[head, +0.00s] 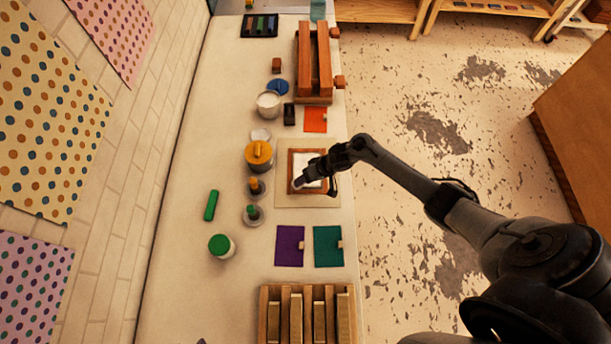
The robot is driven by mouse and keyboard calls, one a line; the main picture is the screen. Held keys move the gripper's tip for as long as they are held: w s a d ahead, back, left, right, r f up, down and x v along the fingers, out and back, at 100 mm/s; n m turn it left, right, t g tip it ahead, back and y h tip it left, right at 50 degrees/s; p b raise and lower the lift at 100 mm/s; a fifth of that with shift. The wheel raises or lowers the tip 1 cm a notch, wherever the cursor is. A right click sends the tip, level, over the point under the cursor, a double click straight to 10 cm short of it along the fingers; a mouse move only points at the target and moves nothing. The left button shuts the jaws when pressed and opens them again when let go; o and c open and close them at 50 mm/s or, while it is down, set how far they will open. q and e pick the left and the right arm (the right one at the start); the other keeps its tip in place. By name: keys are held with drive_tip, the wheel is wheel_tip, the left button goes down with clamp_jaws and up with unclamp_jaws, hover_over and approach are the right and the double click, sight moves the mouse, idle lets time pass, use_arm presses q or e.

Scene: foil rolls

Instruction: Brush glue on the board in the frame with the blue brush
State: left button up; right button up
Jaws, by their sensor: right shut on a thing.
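A wooden frame (291,165) lies on a pale mat (320,201) near the right edge of the table. A white board (302,160) shows inside it. My right gripper (312,174) is over the board, reaching in from the right. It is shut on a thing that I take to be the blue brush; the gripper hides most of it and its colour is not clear. A pale end points down to the lower left part of the board. I cannot tell whether it touches. My left gripper is not in view.
Left of the frame stand an orange-lidded pot (259,155) and small pots with an orange-topped piece (255,186) and a green-topped piece (252,212). Purple (289,247) and teal (327,247) sheets lie in front. A wooden rack (269,310) stands nearest. The table's left side is mostly clear.

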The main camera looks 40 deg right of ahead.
wheel_tip(320, 180, up, 4)
drive_tip(key=p, duration=0.3)
drive_tip(key=shift+r+p, duration=0.3)
drive_tip(key=shift+p, duration=0.25)
drive_tip(key=shift+r+p, duration=0.7)
drive_tip(key=shift+p, duration=0.05)
drive_tip(key=shift+a+r, duration=0.1)
drive_tip(key=shift+r, duration=0.5)
drive_tip(key=shift+r+p, duration=0.35)
drive_tip(key=shift+r, duration=0.15)
